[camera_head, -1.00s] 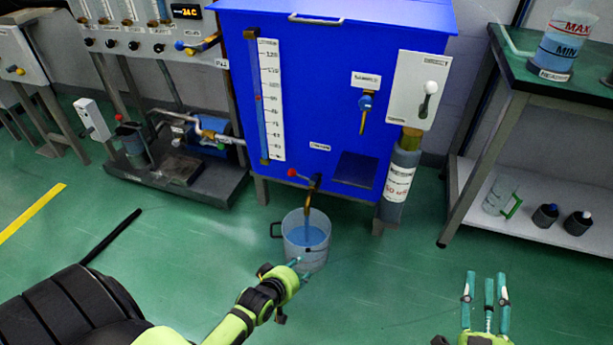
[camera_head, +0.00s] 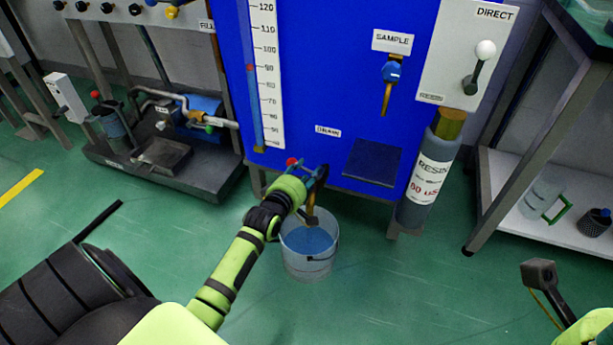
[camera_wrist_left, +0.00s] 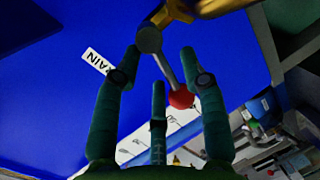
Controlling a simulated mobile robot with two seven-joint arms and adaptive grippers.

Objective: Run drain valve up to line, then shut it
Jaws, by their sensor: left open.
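The drain valve under the blue tank (camera_head: 330,90) has a lever with a red knob (camera_head: 291,162); the knob also shows in the left wrist view (camera_wrist_left: 181,98). My left gripper (camera_head: 318,175) is at the valve. In the left wrist view its teal fingers (camera_wrist_left: 160,65) are open around the lever, with the knob near the right finger; contact is unclear. The brass valve body (camera_wrist_left: 205,10) is above. A clear bucket (camera_head: 335,262) holding blue liquid stands below the spout. The gripper hides part of the valve, and whether liquid runs is unclear. My right gripper's fingers are out of view.
The tank's level scale (camera_head: 267,80) has a red mark near 90. A sample tap (camera_head: 390,75), white lever panel (camera_head: 465,60) and resin cylinder (camera_head: 428,175) are right of the drain. A pump skid (camera_head: 165,160) stands left. A shelf table is right; front floor is open.

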